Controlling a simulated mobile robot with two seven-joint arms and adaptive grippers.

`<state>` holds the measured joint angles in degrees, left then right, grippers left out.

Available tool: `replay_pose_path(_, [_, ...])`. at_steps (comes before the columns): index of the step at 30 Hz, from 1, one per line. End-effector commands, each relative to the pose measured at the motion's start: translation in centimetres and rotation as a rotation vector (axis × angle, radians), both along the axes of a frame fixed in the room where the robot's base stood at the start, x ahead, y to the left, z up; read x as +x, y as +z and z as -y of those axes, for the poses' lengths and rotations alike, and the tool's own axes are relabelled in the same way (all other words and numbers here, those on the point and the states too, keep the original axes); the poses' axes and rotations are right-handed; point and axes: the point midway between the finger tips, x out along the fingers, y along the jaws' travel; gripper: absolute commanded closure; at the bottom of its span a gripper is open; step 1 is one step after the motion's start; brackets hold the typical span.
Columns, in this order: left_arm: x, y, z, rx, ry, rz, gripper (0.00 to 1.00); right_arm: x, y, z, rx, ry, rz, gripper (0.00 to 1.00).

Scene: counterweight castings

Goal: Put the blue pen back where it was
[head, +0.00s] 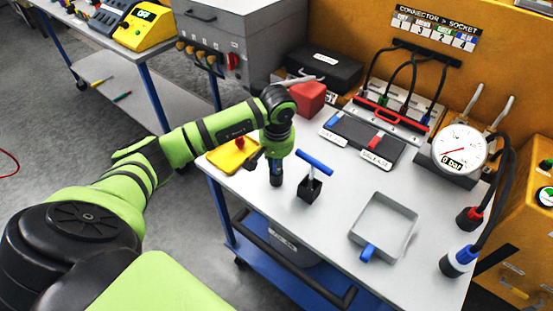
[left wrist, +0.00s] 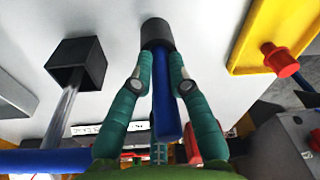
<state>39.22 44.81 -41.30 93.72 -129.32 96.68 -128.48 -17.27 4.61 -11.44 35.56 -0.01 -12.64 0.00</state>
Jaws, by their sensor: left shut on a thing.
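My left gripper (head: 276,168) is low over the front left of the table, beside the black block. In the left wrist view its two teal fingers (left wrist: 160,86) are shut on a blue rod, which looks like the blue pen (left wrist: 165,118). A dark grey cylinder (left wrist: 157,33) is at the pen's far end, close to the white tabletop. I cannot tell whether it is a cup around the pen or part of it. In the head view the fingers mostly hide the pen. My right gripper is not in view.
A black block (head: 310,189) holding a blue T-handle (head: 314,162) stands just right of the gripper. A yellow plate (head: 225,158) with a red knob lies to its left. A grey open tray (head: 400,222), a gauge (head: 460,148) and a red block (head: 309,97) are farther off.

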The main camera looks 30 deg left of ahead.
Motion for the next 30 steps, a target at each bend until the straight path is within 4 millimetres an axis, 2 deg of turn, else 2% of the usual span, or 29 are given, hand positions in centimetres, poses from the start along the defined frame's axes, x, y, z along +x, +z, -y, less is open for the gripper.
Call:
replay_pose_path(11, [0.0,-0.5,0.0,0.0,0.0,0.001,1.0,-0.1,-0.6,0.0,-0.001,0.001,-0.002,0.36])
replay_pose_path(12, [0.0,-0.4,0.0,0.0,0.0,0.001,0.74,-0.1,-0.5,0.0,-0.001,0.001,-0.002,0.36])
replay_pose_path(13, [0.0,-0.4,0.0,0.0,0.0,0.001,0.62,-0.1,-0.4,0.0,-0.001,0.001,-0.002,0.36])
replay_pose_path(14, [0.0,-0.4,0.0,0.0,0.0,0.001,0.58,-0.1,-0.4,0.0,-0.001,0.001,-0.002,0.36])
replay_pose_path(24, [0.0,-0.2,0.0,-0.001,0.0,0.0,0.58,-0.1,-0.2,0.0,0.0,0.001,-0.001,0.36])
replay_pose_path(26, [0.0,0.1,0.0,-0.001,0.0,0.0,0.58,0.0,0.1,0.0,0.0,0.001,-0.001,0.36])
replay_pose_path(30, [0.1,1.7,0.1,0.0,-0.001,0.009,0.58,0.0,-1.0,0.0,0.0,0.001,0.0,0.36])
